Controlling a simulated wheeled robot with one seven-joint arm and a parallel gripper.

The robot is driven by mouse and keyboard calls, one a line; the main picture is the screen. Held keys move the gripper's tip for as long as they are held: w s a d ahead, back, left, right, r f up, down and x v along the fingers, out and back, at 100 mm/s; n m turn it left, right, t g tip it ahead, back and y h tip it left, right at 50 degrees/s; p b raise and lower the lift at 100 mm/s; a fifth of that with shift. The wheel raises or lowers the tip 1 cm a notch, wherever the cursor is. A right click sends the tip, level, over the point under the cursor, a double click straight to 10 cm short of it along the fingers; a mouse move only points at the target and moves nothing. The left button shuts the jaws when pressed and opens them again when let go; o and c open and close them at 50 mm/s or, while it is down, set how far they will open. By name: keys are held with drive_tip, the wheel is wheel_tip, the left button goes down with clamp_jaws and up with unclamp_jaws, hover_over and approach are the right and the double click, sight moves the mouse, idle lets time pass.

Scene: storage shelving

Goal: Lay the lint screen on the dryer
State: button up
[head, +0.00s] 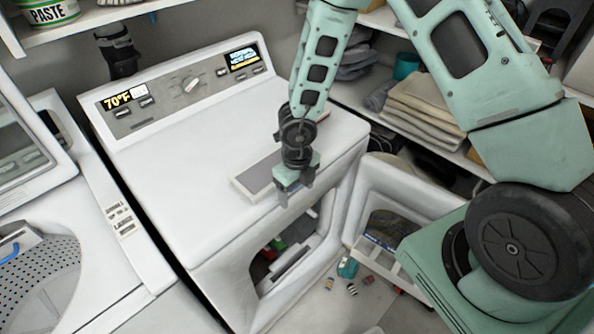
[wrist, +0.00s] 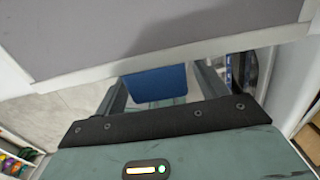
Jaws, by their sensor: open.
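The lint screen (head: 257,178), a flat grey panel with a white frame, lies on the top of the white dryer (head: 200,150) near its front edge. In the wrist view the lint screen (wrist: 150,30) fills the top of the picture. My gripper (head: 294,192) is open and points down at the dryer's front edge, beside the screen, covering part of it in the head view. In the wrist view its fingers stand apart, with a blue patch (wrist: 157,83) showing between them; I cannot tell what that is. No grip on the screen shows.
The dryer door (head: 372,195) hangs open at the right, and several small items lie on the floor near it. A washer (head: 95,270) with its lid up stands at the left. Shelves with folded towels (head: 425,110) are at the right. The dryer top left of the screen is clear.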

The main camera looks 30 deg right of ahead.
wheel_tip(320, 180, up, 17)
drive_tip(key=p, duration=0.2)
idle(0.5)
